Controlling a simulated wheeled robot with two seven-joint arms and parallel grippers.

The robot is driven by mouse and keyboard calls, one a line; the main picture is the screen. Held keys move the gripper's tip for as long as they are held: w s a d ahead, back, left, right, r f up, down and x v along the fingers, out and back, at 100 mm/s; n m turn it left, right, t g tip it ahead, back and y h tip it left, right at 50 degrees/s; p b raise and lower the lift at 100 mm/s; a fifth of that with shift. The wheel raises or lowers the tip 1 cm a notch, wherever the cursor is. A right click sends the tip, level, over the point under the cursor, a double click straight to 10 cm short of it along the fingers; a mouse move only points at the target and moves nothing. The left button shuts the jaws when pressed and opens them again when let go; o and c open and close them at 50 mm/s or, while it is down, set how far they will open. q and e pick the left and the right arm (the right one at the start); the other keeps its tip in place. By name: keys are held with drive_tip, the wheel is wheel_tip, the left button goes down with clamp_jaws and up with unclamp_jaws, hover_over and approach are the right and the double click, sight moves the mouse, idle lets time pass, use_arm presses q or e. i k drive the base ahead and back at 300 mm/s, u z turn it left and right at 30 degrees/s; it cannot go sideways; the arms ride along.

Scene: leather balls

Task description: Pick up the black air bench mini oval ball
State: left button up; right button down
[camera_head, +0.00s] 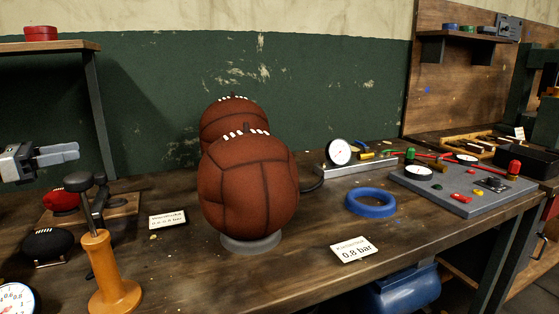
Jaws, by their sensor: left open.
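The black mini oval ball (47,244) lies at the left of the workbench (220,290) on a small gold-coloured stand. It is dark with pale stitching along its top. My left gripper (72,153) comes in from the left edge, above and a little to the right of the ball. Its two fingers point right and are apart, with nothing between them. It does not touch the ball. My right gripper is not in view.
Two large brown laced balls (245,185) fill the middle. A gauge (15,300) is at lower left. A blue ring (370,202) lies right.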

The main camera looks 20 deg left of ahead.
sight(47, 243)
drive_tip(key=k, duration=1.5)
